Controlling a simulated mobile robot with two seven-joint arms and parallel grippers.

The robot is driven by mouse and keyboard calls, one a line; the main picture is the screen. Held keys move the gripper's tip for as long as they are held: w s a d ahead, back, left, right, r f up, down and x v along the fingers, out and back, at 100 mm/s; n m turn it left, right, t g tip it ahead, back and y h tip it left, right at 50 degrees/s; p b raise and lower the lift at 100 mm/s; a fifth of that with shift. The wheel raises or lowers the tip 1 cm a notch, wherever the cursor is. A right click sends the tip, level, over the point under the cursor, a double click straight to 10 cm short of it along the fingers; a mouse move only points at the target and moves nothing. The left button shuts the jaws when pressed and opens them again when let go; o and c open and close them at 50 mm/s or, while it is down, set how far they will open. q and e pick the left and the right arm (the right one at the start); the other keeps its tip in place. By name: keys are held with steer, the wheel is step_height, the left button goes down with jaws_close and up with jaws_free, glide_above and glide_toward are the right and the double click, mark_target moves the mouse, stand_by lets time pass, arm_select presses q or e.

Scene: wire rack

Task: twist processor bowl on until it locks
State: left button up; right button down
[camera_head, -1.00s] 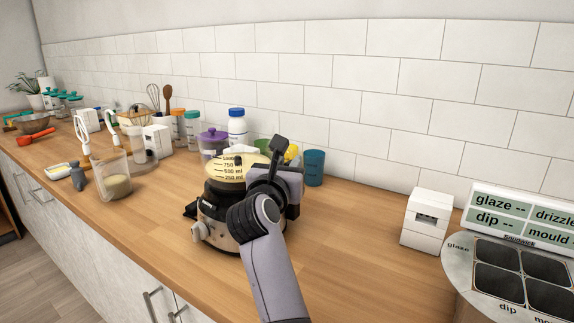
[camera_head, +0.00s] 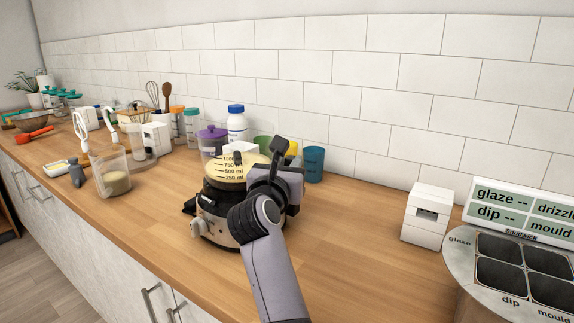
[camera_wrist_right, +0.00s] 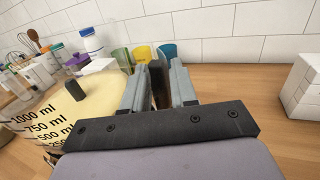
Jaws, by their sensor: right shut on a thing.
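The processor bowl (camera_head: 228,171) is pale yellow with ml marks and sits on the dark and cream processor base (camera_head: 218,220). The bowl also shows at the left of the wrist view (camera_wrist_right: 85,108), its marks facing left. My right gripper (camera_wrist_right: 158,82) is at the bowl's right side, its two grey fingers shut on a dark upright bar, the bowl handle (camera_wrist_right: 160,92). In the head view my right gripper (camera_head: 270,178) hides that handle and part of the bowl. Whether the bowl is locked cannot be told. My left gripper is not in view.
Behind the bowl stand a purple-lidded jar (camera_head: 212,140), a blue-capped bottle (camera_head: 236,124) and a teal cup (camera_head: 314,163). A clear jug (camera_head: 114,175) stands left. A white box (camera_head: 427,213) and a round compartment tray (camera_head: 462,275) are right. The counter between is clear.

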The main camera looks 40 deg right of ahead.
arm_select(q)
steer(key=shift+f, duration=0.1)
arm_select(e)
steer(key=shift+a+f, duration=0.3)
steer(key=shift+f, duration=0.05)
